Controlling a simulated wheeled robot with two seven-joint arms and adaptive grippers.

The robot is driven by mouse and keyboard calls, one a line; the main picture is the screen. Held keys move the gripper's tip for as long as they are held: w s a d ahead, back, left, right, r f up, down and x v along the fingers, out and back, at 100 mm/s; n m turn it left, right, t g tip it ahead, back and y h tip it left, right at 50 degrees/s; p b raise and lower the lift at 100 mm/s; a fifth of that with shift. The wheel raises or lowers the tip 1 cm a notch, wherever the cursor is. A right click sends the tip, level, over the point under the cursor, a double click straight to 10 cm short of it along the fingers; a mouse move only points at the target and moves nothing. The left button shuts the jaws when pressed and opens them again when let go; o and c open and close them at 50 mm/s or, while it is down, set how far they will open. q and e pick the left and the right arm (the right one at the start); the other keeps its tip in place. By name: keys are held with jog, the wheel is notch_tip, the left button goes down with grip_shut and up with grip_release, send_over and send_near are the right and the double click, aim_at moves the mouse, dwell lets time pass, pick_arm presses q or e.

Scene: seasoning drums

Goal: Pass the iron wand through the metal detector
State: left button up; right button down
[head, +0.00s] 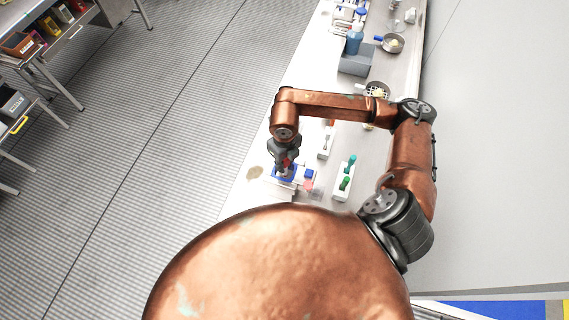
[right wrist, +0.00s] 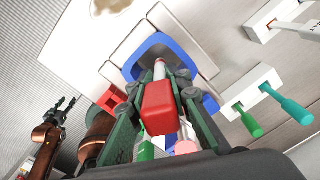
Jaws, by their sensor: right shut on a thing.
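My right gripper (head: 284,167) points down over the blue loop (head: 283,180) of what looks like the metal detector, near the bench's left edge. In the right wrist view the right gripper (right wrist: 158,80) is shut on a wand with a red block handle (right wrist: 160,106). The wand's pale shaft (right wrist: 159,70) points toward the blue loop (right wrist: 172,42), which stands on a white base (right wrist: 118,70). The shaft overlaps the loop's opening, but I cannot tell how deep it is. My left gripper (right wrist: 64,103) shows small in the right wrist view, its fingers apart and empty.
A white rack (head: 343,183) with green-handled wands stands right of the detector. A small blue block (head: 309,173) lies close beside it. Another white holder (head: 326,146) stands behind. Farther back are a grey bin (head: 355,60), a blue bottle (head: 354,42) and a pan (head: 393,43).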

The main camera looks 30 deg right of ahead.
jog(key=shift+r+p, duration=2.55)
jog(key=shift+r, duration=2.95)
